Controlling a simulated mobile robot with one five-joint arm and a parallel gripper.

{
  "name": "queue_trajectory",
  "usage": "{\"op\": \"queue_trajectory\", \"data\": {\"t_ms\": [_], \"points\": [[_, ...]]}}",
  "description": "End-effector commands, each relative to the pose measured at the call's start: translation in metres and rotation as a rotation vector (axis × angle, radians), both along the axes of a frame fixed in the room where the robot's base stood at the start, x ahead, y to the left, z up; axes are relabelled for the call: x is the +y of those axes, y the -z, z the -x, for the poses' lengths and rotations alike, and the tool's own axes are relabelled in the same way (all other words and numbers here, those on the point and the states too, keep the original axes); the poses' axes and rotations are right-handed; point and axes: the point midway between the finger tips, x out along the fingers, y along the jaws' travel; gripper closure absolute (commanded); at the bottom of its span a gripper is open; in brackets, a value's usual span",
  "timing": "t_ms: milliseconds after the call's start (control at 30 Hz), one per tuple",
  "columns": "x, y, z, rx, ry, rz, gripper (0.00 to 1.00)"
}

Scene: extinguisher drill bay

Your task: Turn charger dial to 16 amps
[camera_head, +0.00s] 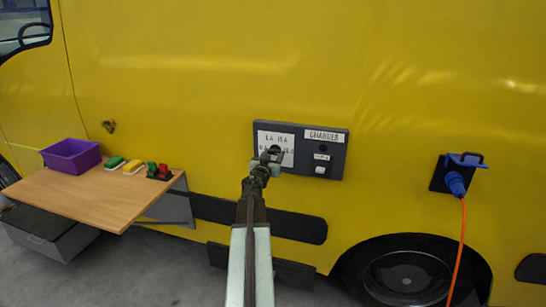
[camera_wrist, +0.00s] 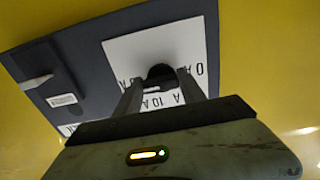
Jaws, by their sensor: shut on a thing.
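The dark charger panel (camera_head: 333,157) is mounted on the side of the yellow van. A white label plate (camera_head: 287,138) covers its left part, with amp markings too small to read fully in the head view. In the wrist view the black dial (camera_wrist: 160,72) sits on the white plate (camera_wrist: 125,52), with "10 A" printed below it. My gripper (camera_head: 268,160) is at the plate, its two fingers (camera_wrist: 158,82) shut on the dial from either side. Which mark the dial points to cannot be told; the gripper hides part of it.
A small white switch (camera_head: 320,170) sits on the panel under the "CHARGER" label (camera_head: 323,135). To the right a blue plug (camera_head: 456,184) with an orange cable hangs from the van. At left a wooden shelf (camera_head: 80,205) carries a purple bin (camera_head: 71,156) and small coloured items.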

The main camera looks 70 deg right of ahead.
Motion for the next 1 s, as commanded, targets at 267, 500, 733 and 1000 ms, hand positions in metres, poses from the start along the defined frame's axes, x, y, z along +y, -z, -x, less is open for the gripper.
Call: {"op": "queue_trajectory", "data": {"t_ms": [267,500,733,1000], "points": [[-0.001,0.0,0.0,-0.013,0.0,-0.001,0.93],[-0.001,0.0,0.0,-0.013,0.0,-0.001,0.44],[0.0,0.0,0.0,-0.013,0.0,-0.001,0.31],[0.011,0.0,0.001,-0.012,0.0,-0.001,0.31]]}}
